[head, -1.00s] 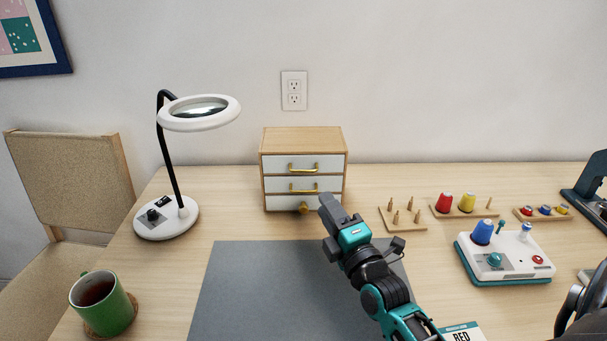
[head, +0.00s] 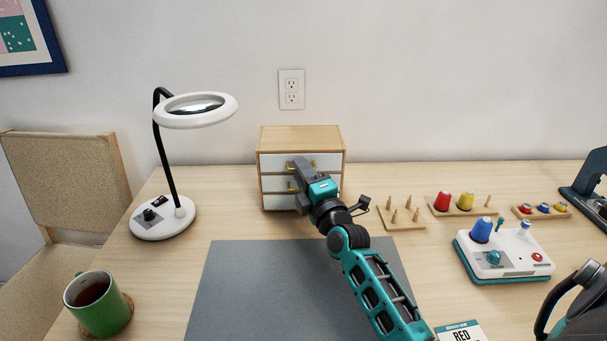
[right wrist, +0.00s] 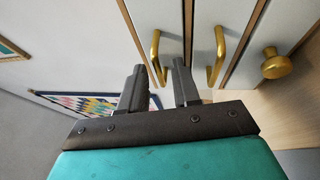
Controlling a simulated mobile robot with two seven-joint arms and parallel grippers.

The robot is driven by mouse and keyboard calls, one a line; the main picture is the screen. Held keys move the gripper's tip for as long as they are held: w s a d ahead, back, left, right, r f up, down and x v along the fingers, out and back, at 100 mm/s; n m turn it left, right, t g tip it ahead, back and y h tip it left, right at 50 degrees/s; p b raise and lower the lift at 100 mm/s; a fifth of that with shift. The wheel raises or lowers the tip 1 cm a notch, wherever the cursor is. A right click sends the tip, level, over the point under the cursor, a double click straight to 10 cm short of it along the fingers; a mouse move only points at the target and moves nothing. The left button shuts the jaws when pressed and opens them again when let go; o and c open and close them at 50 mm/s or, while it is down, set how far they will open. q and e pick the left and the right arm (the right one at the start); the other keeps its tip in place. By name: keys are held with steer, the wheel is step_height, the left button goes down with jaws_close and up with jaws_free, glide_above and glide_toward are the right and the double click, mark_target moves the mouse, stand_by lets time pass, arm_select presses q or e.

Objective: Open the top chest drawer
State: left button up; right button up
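The small wooden chest (head: 301,139) stands against the wall, with white drawer fronts. The top drawer (head: 272,163) looks shut, and its brass bar handle is partly hidden behind my right gripper (head: 299,168) in the head view. In the right wrist view, the chest appears turned sideways and the top handle (right wrist: 156,58) shows between the two spread fingers of my right gripper (right wrist: 158,88). The fingers are open and very near the handle; I cannot tell whether they touch it. The middle drawer's handle (right wrist: 219,55) and the bottom knob (right wrist: 276,63) are to the right. My left gripper is not in view.
A magnifier lamp (head: 164,217) stands left of the chest, and a green mug (head: 101,311) at front left. A peg board (head: 401,223), spool racks and a white device (head: 505,258) are to the right. The grey mat (head: 265,290) is clear except under my arm.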

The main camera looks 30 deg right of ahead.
steer(key=shift+c, duration=0.2)
jaws_close()
stand_by(1.1)
